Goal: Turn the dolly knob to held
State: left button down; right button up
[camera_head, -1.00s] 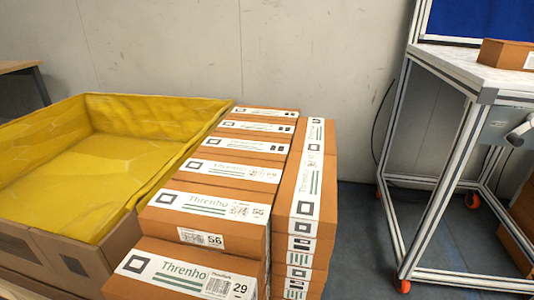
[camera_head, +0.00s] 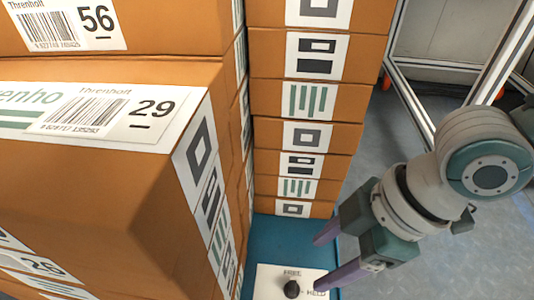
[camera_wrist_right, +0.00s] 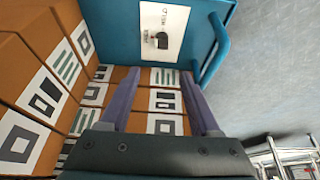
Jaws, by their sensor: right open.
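The dolly knob (camera_head: 291,289) is a small black knob on a white plate (camera_head: 268,272), at the bottom of the head view. The plate reads FREE above the knob and HELD to its right; I cannot make out which mark the knob points to. The plate is on the blue dolly (camera_head: 262,232) beside the stacked boxes. My right gripper (camera_head: 319,263) is open and empty, its two purple fingers pointing toward the plate from the right. In the right wrist view, the knob (camera_wrist_right: 161,40) lies beyond the open fingertips (camera_wrist_right: 160,75), apart from them. My left gripper is not in view.
Orange labelled boxes (camera_head: 300,135) are stacked high on the dolly, close to the left of the plate. A blue rail (camera_wrist_right: 217,50) runs along the dolly's edge in the wrist view. A metal-framed table (camera_head: 440,65) stands behind; grey floor (camera_head: 375,140) is clear at right.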

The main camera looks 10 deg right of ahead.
aim_at(293, 285)
jog(key=f+b, duration=0.2)
jog(key=f, duration=0.1)
jog(key=f+b, duration=0.1)
jog(key=f, duration=0.1)
jog(key=shift+s+a+f+b, duration=0.1)
jog(key=shift+s+a+b, duration=0.1)
jog(key=shift+a+b, duration=0.15)
jog(key=b+x, duration=0.1)
jog(key=x, duration=0.1)
jog(key=b+x, duration=0.2)
jog(key=shift+w+a, duration=0.1)
jog(key=shift+w, duration=0.15)
jog(key=shift+w+a+f+b, duration=0.2)
jog(key=shift+a+f+b, duration=0.05)
jog(key=shift+f+b, duration=0.35)
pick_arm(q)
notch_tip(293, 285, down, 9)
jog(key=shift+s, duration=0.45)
pick_arm(e)
jog(key=shift+s, duration=0.15)
jog(key=c, duration=0.3)
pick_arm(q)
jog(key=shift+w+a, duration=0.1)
pick_arm(e)
grip_shut()
